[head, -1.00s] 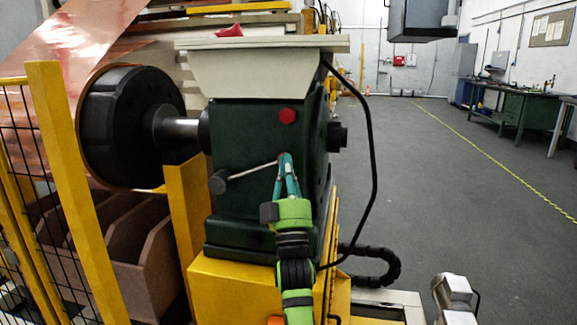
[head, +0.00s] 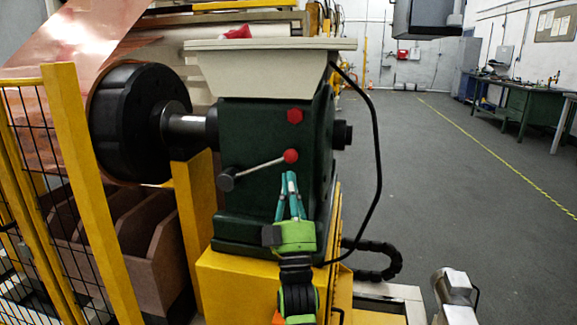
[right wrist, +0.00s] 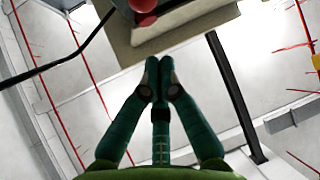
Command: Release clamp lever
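The clamp lever (head: 258,167) is a thin metal rod on the dark green housing (head: 262,140). It slants up to the right from a dark cylindrical end (head: 228,179) to a red ball (head: 291,156). A second red knob (head: 295,116) sits above that ball. My right gripper (head: 291,174), green with teal fingers, points up just below the lever's red ball, apart from it. In the right wrist view its fingertips (right wrist: 158,68) meet with nothing between them, and a red ball (right wrist: 145,18) shows beyond them. My left gripper is not in view.
A large black roll hub (head: 128,125) with copper foil (head: 75,45) stands left of the housing. A yellow mesh guard (head: 85,170) is at the far left. A black cable (head: 375,170) hangs on the right. Open grey floor (head: 450,190) lies farther right.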

